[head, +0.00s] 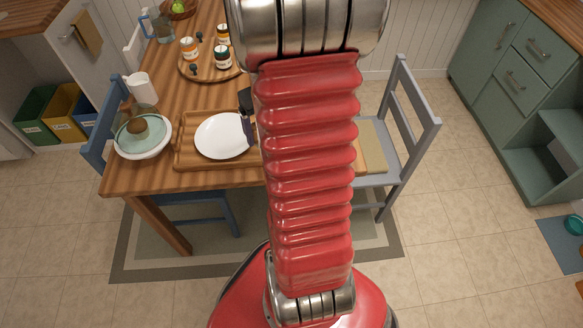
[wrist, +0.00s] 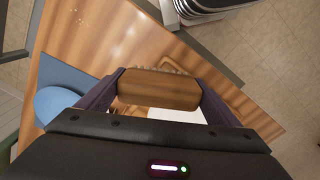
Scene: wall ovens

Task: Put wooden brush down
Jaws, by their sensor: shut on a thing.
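In the wrist view the wooden brush (wrist: 158,88) is a brown rounded block with a row of bristles along its far edge. My gripper (wrist: 160,92) is shut on it, with one dark finger at each end. The wooden tray (head: 186,158) with a white plate (head: 218,136) lies on the table, and the plate also shows behind the brush in the wrist view (wrist: 178,115). In the head view a dark part of my gripper shows by the plate's right edge, and my red arm hides the rest and the brush. I cannot tell the brush's height above the table.
The wooden table (head: 155,180) carries a pale bowl (head: 142,147) with a brown item in it, a white mug (head: 140,88) and a round board (head: 190,72) with several jars. A blue chair (head: 93,155) stands at the left and a grey chair (head: 400,140) at the right.

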